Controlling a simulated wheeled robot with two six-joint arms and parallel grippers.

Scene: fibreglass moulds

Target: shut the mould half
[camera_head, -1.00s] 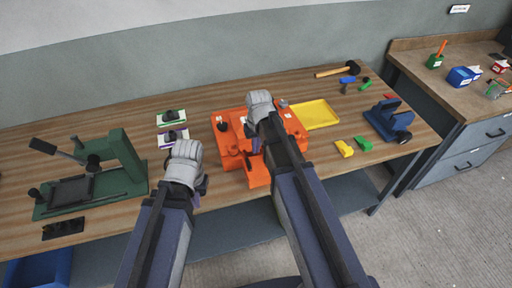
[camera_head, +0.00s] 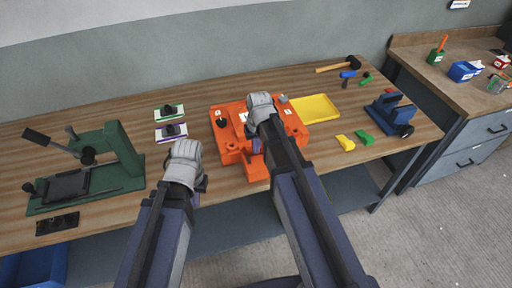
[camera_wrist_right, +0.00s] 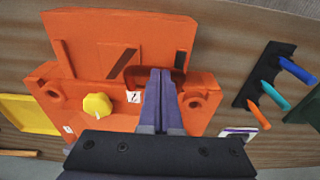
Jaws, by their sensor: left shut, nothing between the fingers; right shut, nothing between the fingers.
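The orange mould (camera_head: 232,147) lies on the workbench at the middle of the head view. In the right wrist view, its flat orange panel (camera_wrist_right: 95,45) extends from the main body (camera_wrist_right: 60,92). A dark orange handle (camera_wrist_right: 131,76) arches near the joint between them. My right gripper (camera_head: 257,146) is over the mould and shut. In the right wrist view its purple fingers (camera_wrist_right: 160,80) are together at the handle, overlapping it; contact is unclear. My left gripper (camera_head: 200,186) is shut and empty, left of the mould near the bench's front edge.
A yellow tray (camera_head: 316,108) adjoins the mould's right side. A green press (camera_head: 125,150) stands left, a blue clamp (camera_head: 388,113) right. Small yellow (camera_head: 345,143) and green (camera_head: 365,138) blocks lie front right. A hammer (camera_head: 335,67) lies at the back. Bare wood separates them.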

